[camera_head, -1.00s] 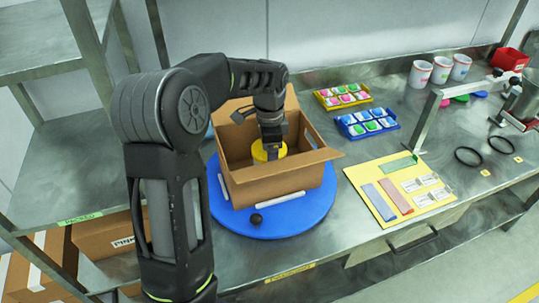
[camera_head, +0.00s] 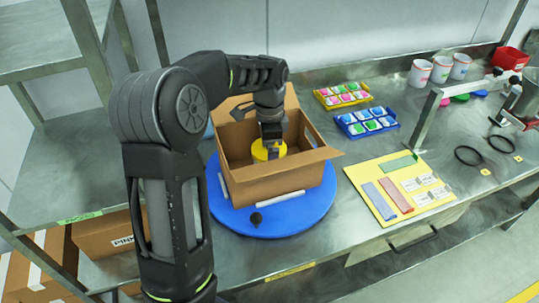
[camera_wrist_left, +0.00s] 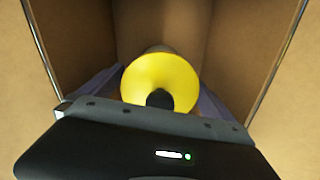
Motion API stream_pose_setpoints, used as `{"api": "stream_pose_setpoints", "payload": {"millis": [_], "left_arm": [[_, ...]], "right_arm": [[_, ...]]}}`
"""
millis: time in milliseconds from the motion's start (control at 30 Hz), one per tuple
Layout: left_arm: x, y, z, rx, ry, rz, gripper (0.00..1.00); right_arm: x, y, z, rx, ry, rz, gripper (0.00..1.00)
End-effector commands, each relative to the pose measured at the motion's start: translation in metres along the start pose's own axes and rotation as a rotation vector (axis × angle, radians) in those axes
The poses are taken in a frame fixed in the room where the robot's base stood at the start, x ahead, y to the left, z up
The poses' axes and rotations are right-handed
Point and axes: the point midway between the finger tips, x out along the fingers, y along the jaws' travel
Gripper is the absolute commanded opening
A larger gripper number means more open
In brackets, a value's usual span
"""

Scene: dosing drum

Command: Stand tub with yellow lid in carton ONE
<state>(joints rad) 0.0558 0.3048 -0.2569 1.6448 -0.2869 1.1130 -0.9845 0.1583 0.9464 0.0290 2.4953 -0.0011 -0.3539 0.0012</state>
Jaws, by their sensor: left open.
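The tub with the yellow lid (camera_head: 260,151) is inside an open cardboard carton (camera_head: 270,188). In the left wrist view its round yellow lid (camera_wrist_left: 160,72) shows between the carton walls, with a dark spot near its lower edge. My left gripper (camera_head: 272,148) reaches down into the carton at the lid. Its jaws are open, one on each side of the tub in the wrist view. The tub's body is mostly hidden, and I cannot tell whether its base touches the carton floor. No number is readable on this carton. My right gripper is not in view.
The carton stands on a blue round turntable (camera_head: 312,217) with white bars beside the carton and a dark knob. A yellow mat (camera_head: 371,195) with strips and labels lies to the right. Blue (camera_head: 367,122) and yellow (camera_head: 343,95) trays and white tubs stand behind. Carton flaps stick outward.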

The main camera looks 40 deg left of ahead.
Motion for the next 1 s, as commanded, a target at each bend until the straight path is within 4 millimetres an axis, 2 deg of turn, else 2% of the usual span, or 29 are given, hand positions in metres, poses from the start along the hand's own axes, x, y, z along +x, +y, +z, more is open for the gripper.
{"api": "stream_pose_setpoints", "payload": {"millis": [167,433,533,700,1000], "left_arm": [[-0.027,-0.001,0.0,0.0,0.003,-0.004,1.0],[-0.084,0.0,-0.001,0.001,0.003,-0.004,1.0],[-0.102,0.0,-0.001,0.0,0.001,-0.002,1.0],[-0.113,0.0,0.0,0.0,0.0,0.0,1.0],[-0.114,0.0,0.0,0.0,0.0,0.0,1.0]], "right_arm": [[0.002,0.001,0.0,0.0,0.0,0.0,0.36],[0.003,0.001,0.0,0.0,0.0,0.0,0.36],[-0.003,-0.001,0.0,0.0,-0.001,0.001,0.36],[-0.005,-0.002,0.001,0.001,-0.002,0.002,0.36],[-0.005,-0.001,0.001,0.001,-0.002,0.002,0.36]]}}
